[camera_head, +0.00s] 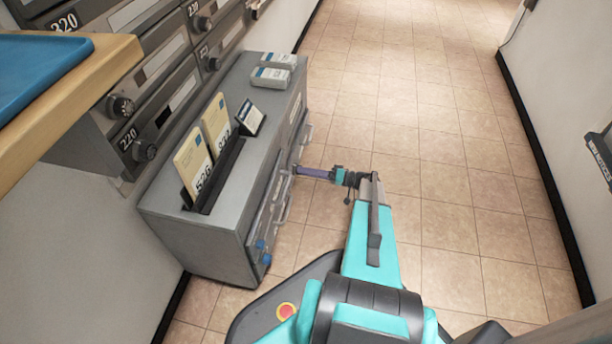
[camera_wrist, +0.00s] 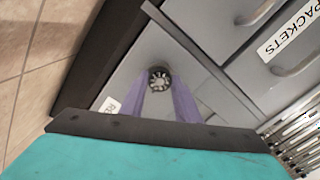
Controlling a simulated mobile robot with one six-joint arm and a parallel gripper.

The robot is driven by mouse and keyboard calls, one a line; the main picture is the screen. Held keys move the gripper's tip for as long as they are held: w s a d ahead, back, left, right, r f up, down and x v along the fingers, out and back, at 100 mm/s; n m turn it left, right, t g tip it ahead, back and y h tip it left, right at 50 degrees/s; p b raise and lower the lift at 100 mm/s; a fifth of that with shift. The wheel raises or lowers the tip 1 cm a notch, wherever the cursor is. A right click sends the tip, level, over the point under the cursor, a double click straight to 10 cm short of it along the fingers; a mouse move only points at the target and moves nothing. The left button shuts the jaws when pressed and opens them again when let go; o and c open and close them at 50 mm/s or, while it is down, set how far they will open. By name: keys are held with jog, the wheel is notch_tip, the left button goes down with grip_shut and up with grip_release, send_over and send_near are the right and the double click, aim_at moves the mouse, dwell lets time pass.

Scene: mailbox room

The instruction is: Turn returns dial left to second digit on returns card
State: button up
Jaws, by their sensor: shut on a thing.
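The returns dial (camera_wrist: 158,78) is a small dark round knob with pale marks, on a grey cabinet door in the wrist view. My gripper (camera_wrist: 160,88) has purple fingers shut on the dial, one on each side. A white label (camera_wrist: 108,106) beside the left finger shows only a few letters, seemingly starting "RE". In the head view my gripper (camera_head: 298,171) meets the front of the grey cabinet, and the dial is hidden there. Two cream cards (camera_head: 194,160) (camera_head: 216,122) with large digits stand in a black holder on the cabinet top; I cannot tell which is the returns card.
A "PACKETS" drawer (camera_wrist: 236,28) with handles adjoins the dial's door. A small dark-framed card (camera_head: 250,117) and grey boxes (camera_head: 270,78) sit on the cabinet (camera_head: 205,240). Mailboxes (camera_head: 160,65) and a wooden ledge (camera_head: 70,95) are at left. The tiled floor (camera_head: 430,150) is clear.

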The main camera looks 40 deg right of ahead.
jog(key=shift+s+a+n, duration=0.1)
jog(key=shift+n, duration=0.2)
jog(key=o, duration=1)
jog(key=shift+o, duration=0.2)
jog(key=p+v, duration=0.4)
jog(key=v, duration=1)
